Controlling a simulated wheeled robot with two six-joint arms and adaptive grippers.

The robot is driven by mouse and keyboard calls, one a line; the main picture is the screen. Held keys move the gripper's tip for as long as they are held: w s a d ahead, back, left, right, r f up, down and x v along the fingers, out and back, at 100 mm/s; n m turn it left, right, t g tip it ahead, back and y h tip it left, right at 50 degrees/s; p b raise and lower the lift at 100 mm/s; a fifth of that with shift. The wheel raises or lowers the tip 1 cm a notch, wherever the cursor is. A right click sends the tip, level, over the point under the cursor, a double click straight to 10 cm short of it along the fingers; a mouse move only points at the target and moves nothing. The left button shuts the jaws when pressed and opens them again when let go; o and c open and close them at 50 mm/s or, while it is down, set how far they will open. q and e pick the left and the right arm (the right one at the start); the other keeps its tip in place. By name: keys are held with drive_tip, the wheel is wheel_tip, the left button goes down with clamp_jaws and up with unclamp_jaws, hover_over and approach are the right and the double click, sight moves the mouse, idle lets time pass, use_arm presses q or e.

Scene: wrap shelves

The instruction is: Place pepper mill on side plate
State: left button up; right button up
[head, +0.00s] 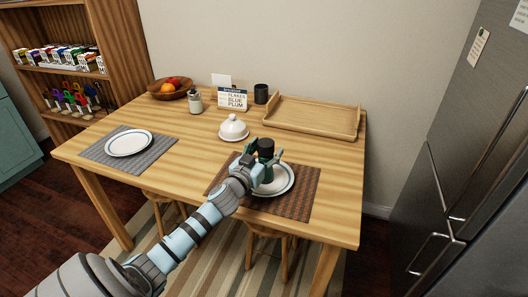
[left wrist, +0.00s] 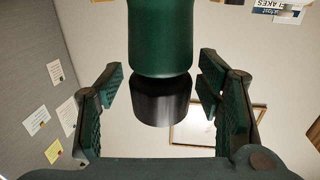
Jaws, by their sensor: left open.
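The pepper mill, dark green with a black top (head: 266,146), is upright at the white plate with a dark rim (head: 286,185) on the brown mat. Its base is hidden by my left gripper, so I cannot fully see its contact with the plate. My left gripper (head: 262,160) is open around the mill. In the left wrist view, the mill's green body (left wrist: 161,40) and black part (left wrist: 161,103) show between the spread fingers (left wrist: 163,100), with gaps on both sides. My right gripper is not in view.
Another white plate (head: 129,142) lies on a grey mat (head: 92,152) at left. A white covered dish (head: 233,129), wooden tray (head: 310,119), black cup (head: 261,94), sign (head: 232,99), shaker (head: 195,103) and fruit bowl (head: 171,92) stand farther back. The table's right front is clear.

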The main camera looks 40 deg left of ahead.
use_arm(q)
drive_tip(key=b+v, duration=0.1)
drive_tip(key=v, duration=1.1)
